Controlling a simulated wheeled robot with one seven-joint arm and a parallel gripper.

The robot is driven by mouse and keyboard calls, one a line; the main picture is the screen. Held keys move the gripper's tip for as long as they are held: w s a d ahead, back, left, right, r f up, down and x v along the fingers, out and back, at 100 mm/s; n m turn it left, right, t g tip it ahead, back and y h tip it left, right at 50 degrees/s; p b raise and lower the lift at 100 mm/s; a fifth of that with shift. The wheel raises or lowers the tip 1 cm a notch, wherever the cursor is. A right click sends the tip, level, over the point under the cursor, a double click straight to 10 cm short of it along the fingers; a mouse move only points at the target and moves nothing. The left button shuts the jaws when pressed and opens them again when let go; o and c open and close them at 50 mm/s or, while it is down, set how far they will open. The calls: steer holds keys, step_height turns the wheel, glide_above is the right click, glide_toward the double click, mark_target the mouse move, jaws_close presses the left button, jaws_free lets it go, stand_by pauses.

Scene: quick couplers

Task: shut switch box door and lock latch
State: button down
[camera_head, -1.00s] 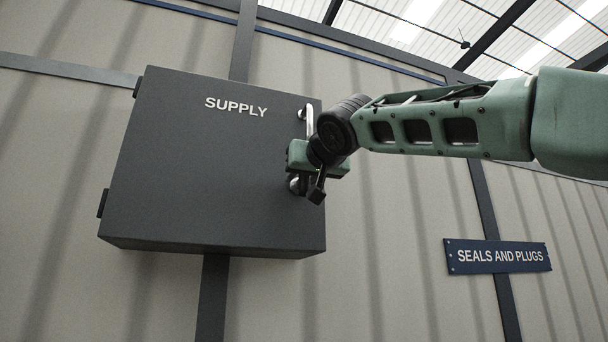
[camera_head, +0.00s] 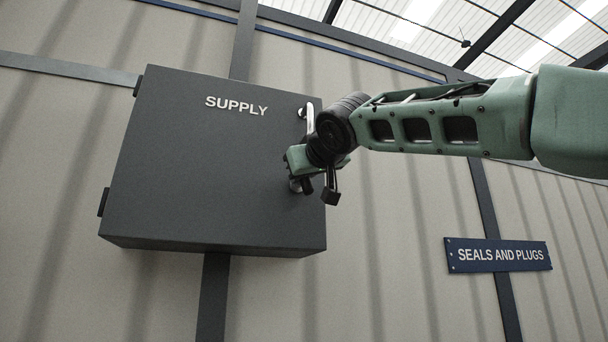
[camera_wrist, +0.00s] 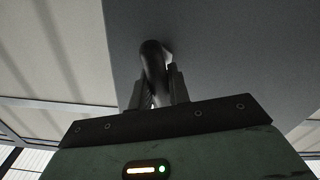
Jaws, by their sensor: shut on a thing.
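The dark grey switch box (camera_head: 210,165), marked SUPPLY, hangs on the wall in the head view. Its front door looks shut. Bright metal handle parts show near the door's right edge, above my gripper (camera_head: 298,160) and below it. My gripper is at that edge, tilted. In the wrist view, my gripper (camera_wrist: 157,92) has its fingers on either side of a dark rounded bar (camera_wrist: 153,65), which looks like the latch lever. My wrist hides much of the latch area in the head view, so I cannot tell whether it is locked.
A blue sign (camera_head: 498,256) reading SEALS AND PLUGS is at the lower right. A dark upright post (camera_head: 213,295) runs behind the box. The corrugated wall (camera_head: 400,290) below my arm is clear.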

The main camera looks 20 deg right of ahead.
steer(key=n, duration=0.3)
steer(key=shift+a+n, duration=0.1)
steer(key=shift+n, duration=0.3)
steer(key=n+p, duration=0.1)
steer(key=n, duration=0.2)
steer(key=shift+f+n, duration=0.1)
steer(key=shift+n, duration=0.2)
steer(key=n+p, duration=0.1)
steer(key=n, duration=0.2)
steer(key=shift+a+f+n, duration=0.1)
steer(key=shift+n, duration=0.2)
steer(key=shift+f+n+p, duration=0.15)
steer(key=shift+n+p, duration=0.2)
steer(key=shift+n, duration=1.25)
steer(key=c, duration=1.3)
jaws_free()
